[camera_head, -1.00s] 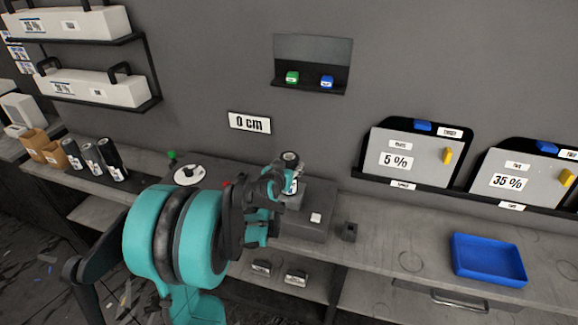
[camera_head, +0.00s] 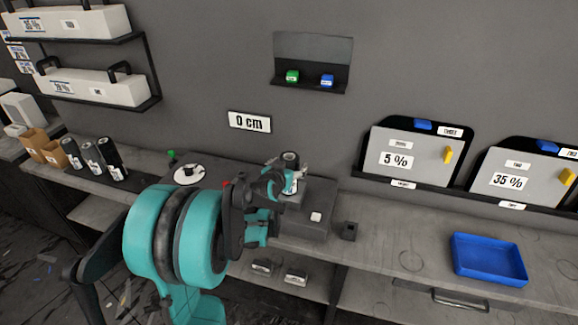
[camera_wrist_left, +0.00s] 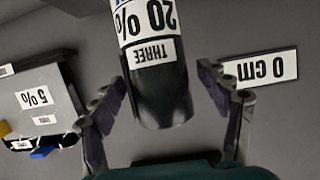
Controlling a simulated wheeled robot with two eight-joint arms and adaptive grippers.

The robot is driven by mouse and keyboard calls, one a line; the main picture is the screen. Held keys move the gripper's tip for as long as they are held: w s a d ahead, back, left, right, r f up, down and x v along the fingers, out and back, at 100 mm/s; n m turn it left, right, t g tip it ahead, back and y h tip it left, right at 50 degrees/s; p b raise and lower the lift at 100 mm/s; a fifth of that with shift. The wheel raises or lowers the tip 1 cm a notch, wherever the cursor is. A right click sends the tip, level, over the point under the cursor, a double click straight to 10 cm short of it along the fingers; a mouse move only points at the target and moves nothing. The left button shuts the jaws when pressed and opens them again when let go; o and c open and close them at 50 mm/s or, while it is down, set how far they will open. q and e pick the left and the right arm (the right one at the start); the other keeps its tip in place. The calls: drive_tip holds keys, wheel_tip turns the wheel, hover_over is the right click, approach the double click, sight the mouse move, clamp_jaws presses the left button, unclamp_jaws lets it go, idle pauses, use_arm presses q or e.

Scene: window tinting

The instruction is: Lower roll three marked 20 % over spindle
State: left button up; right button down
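Roll three (camera_head: 290,158) is dark and stands about upright over the grey block (camera_head: 309,222) on the bench. Its top end shows above my left gripper (camera_head: 287,186). In the left wrist view roll three (camera_wrist_left: 162,95) bears the labels 20 % and THREE and lies between the two fingers of my left gripper (camera_wrist_left: 162,88). The fingers stand spread, with a visible gap at the right side of the roll. The spindle and the roll's lower end are hidden by the gripper, so I cannot tell how the roll sits on it. My right gripper is out of view.
Several dark rolls (camera_head: 93,157) stand at the bench's left. A white disc (camera_head: 188,174) lies left of the gripper. A 0 cm sign (camera_head: 250,122) is on the wall.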

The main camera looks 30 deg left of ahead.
use_arm(q)
drive_tip(key=shift+s, duration=0.1)
drive_tip(key=v, duration=1.2)
drive_tip(key=shift+d, duration=0.1)
